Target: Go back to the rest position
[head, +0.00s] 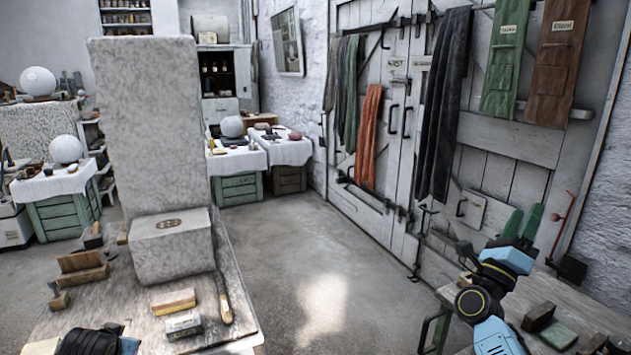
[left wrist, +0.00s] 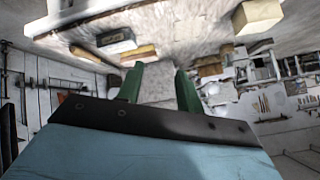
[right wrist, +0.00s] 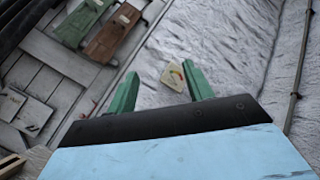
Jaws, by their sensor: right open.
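My right gripper (head: 522,222) is raised at the right of the head view, above the right-hand bench and in front of the white doors. In the right wrist view its two green fingers (right wrist: 160,82) are apart with nothing between them. My left arm shows only as a dark and blue part at the bottom left of the head view; its fingers are hidden there. In the left wrist view the left gripper's green fingers (left wrist: 158,80) are apart and empty, with the worktable and its loose blocks beyond them.
A speckled stone slab (head: 150,130) and a smaller block (head: 172,250) stand on the near worktable, beside a long wooden-handled tool (head: 224,300) and small blocks (head: 173,301). A bench (head: 575,312) with blocks is below my right gripper. The floor (head: 330,280) between is clear.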

